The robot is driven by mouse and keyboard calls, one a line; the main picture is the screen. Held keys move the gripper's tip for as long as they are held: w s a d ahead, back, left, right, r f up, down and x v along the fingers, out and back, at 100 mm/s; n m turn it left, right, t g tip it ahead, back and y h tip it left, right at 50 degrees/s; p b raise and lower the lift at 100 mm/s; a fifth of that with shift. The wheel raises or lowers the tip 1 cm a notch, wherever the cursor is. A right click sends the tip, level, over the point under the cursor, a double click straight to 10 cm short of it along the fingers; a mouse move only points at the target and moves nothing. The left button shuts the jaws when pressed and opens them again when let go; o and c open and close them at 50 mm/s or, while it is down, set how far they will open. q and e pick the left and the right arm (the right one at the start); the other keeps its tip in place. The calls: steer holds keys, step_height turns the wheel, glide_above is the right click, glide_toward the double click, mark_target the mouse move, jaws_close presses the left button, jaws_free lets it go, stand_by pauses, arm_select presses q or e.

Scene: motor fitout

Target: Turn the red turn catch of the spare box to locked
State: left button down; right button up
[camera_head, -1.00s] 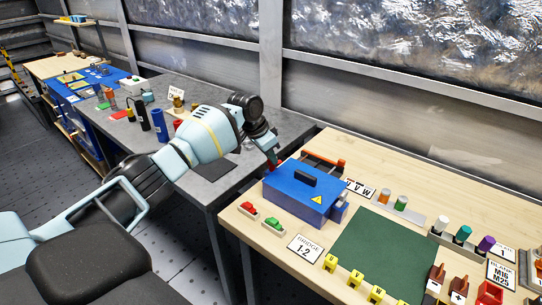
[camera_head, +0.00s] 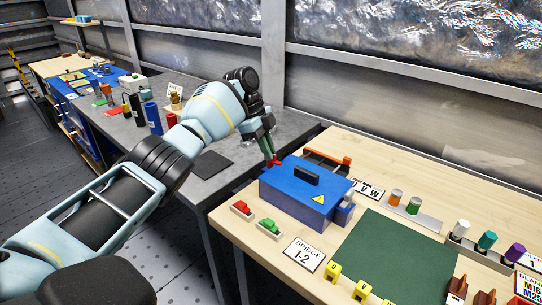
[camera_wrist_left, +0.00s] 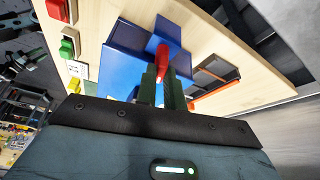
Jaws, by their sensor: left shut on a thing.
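The spare box (camera_head: 291,208) is blue with a black handle and a yellow warning sticker, and sits on the light wooden table. Its red turn catch (camera_wrist_left: 162,58) is on the box's left end; in the head view only a small bit of red (camera_head: 274,160) shows at the fingertips. My left gripper (camera_head: 272,156) is at that end of the box. In the left wrist view its two green fingers (camera_wrist_left: 160,84) are shut on the red catch. The catch's exact angle is hard to tell. My right gripper is not in view.
Red and green blocks (camera_head: 268,226) stand in front of the box. A grey table (camera_head: 215,135) adjoins at left.

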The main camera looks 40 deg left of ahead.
arm_select(q)
steer(key=shift+f+m+b, duration=0.3)
steer(key=shift+m+b, duration=0.35)
steer(key=shift+m, duration=0.05)
steer(key=shift+r+m+g+b, duration=0.1)
steer(key=shift+m+g+b, duration=0.4)
steer(key=shift+m+b, duration=0.2)
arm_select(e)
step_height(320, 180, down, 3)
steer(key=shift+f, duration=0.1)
arm_select(q)
steer(key=shift+r+m, duration=0.1)
steer(key=shift+m, duration=0.2)
steer(key=c, duration=1.5)
jaws_free()
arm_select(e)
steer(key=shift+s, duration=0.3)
arm_select(q)
steer(key=shift+r, duration=0.15)
